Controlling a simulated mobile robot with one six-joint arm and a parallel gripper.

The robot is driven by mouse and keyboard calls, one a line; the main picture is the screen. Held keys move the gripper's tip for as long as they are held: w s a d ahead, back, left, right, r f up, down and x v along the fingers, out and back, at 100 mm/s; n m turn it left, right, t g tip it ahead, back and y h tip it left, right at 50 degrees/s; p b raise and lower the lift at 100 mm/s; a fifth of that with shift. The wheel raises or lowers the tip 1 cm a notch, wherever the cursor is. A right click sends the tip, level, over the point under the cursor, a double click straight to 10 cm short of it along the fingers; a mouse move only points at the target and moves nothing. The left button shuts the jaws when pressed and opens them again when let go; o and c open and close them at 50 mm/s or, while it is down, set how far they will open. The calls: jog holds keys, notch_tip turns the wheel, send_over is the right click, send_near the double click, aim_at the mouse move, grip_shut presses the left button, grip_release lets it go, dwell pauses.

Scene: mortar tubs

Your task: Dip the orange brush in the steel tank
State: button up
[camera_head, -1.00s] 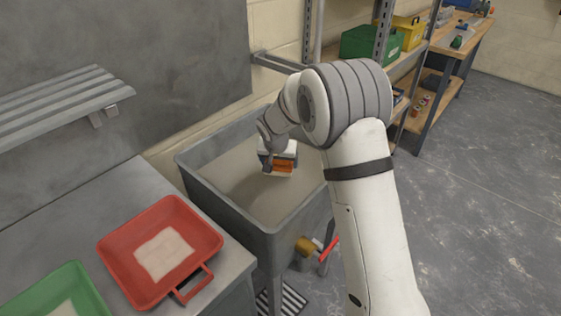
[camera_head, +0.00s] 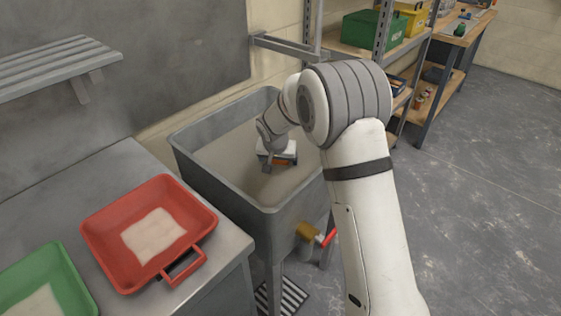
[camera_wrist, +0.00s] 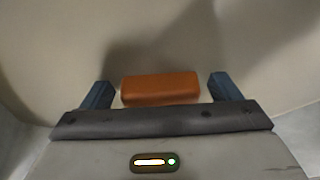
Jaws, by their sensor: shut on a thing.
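The steel tank (camera_head: 286,232) is a deep grey basin filled with pale mortar (camera_head: 228,163). My gripper (camera_head: 272,155) is inside its rim, pointing down, low over the mortar. It is shut on the orange brush (camera_head: 280,162), of which only a thin orange edge shows in the head view. In the wrist view the brush's orange block (camera_wrist: 160,88) lies between the two dark blue fingers of my gripper (camera_wrist: 161,92), with pale mortar beyond it. The brush's lower end is hidden, so I cannot tell whether it touches the mortar.
A red tray (camera_head: 100,240) and a green tray (camera_head: 75,285), each with a pale patch inside, sit on the grey bench left of the tank. A red-handled tap (camera_head: 328,238) sticks out of the tank's front. Shelving with bins (camera_head: 372,30) stands behind right.

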dwell(0.4)
notch_tip(320, 180, up, 18)
jog(key=p, duration=0.9)
dwell(0.8)
jog(key=shift+r, duration=0.2)
dwell(1.8)
notch_tip(320, 180, up, 4)
jog(key=shift+f+p, duration=0.1)
jog(key=shift+p, duration=1.05)
